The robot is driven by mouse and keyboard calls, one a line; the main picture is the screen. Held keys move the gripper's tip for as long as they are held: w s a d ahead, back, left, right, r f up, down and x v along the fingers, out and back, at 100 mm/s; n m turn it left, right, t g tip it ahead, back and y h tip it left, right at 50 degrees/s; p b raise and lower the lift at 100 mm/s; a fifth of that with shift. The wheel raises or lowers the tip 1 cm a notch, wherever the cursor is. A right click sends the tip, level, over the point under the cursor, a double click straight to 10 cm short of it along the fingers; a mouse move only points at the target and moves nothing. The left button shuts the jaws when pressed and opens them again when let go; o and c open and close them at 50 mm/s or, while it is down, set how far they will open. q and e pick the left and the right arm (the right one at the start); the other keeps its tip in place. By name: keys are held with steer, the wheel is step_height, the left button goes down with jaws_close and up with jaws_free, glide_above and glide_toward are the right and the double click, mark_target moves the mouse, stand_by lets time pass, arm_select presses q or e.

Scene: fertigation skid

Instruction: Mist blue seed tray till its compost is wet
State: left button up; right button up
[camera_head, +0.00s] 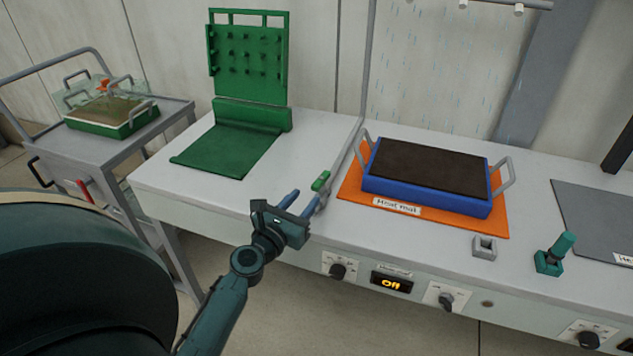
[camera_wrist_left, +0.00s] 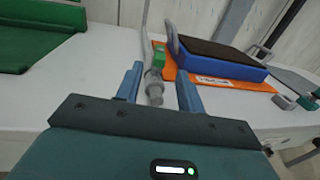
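The blue seed tray (camera_head: 425,198), full of dark brown compost (camera_head: 430,166), sits on the orange heat mat (camera_head: 352,190). The tray also shows in the left wrist view (camera_wrist_left: 220,62). Spray nozzles (camera_head: 518,8) hang at the top, and thin pale streaks of water show below them, above and behind the tray. A valve with a green lever (camera_head: 321,181) is on a grey pipe at the bench's front edge. My left gripper (camera_head: 300,200) is open, its blue fingers spread just short of the lever. In the left wrist view the valve (camera_wrist_left: 154,85) shows between the fingers. My right gripper is out of view.
A green pegboard stand (camera_head: 250,60) and green mat (camera_head: 226,150) are left on the bench. A trolley (camera_head: 160,125) holds a green tray (camera_head: 112,118) at far left. A small grey holder (camera_head: 484,247) and a teal-handled item (camera_head: 555,252) stand front right. A display (camera_head: 392,282) reads "Off".

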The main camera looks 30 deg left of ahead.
mark_target(314, 188)
arm_select(q)
steer(key=w, duration=0.6)
steer(key=shift+w+a, duration=0.3)
steer(key=shift+w, duration=0.1)
jaws_close()
